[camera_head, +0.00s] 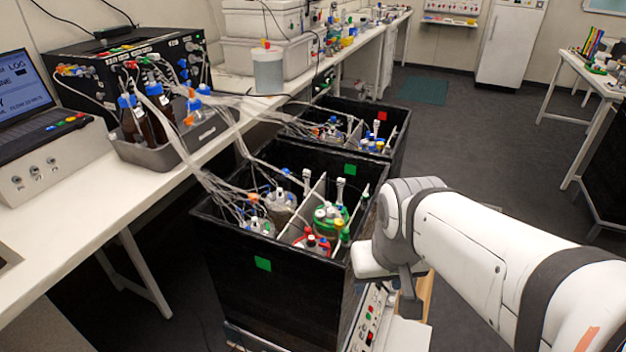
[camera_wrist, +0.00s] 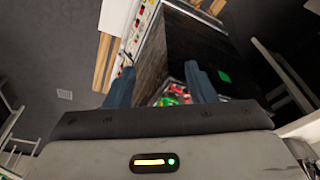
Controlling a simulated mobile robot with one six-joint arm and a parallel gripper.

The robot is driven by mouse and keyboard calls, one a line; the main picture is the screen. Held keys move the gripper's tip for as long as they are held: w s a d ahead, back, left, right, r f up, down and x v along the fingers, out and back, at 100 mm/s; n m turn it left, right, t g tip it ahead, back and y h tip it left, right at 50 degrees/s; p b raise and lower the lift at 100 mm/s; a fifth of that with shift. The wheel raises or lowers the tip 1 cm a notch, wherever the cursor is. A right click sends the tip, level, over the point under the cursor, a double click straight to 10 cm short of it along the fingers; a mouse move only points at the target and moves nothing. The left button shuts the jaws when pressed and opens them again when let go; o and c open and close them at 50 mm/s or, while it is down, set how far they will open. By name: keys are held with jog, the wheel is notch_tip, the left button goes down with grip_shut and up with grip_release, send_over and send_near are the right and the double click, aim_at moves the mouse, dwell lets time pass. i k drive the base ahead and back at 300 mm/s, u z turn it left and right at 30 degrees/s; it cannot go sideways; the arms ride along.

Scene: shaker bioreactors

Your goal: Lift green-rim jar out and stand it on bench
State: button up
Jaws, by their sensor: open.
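The green-rim jar (camera_head: 331,226) stands inside the near black open-topped box (camera_head: 225,270), in its right part, with a clear tube rising from its lid. A red-rim jar (camera_head: 312,246) stands just in front of it. My gripper (camera_wrist: 160,82) is open and empty, its two dark fingers apart in the wrist view. Small red and green parts (camera_wrist: 178,97) show between the fingers in the wrist view, too small to tell apart.
Light dividers split the box, and another jar with tubing (camera_head: 280,207) stands left of them. A second black box (camera_head: 395,140) is behind. The white bench (camera_head: 150,187) on the left holds a laptop, a grey bottle tray (camera_head: 170,150) and a clear container (camera_head: 267,70). Loose tubes cross from bench to boxes.

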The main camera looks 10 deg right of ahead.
aim_at(333, 211)
jog(key=z, duration=2.75)
jog(key=k, duration=1.2)
jog(key=u, duration=1.7)
jog(key=i, duration=0.95)
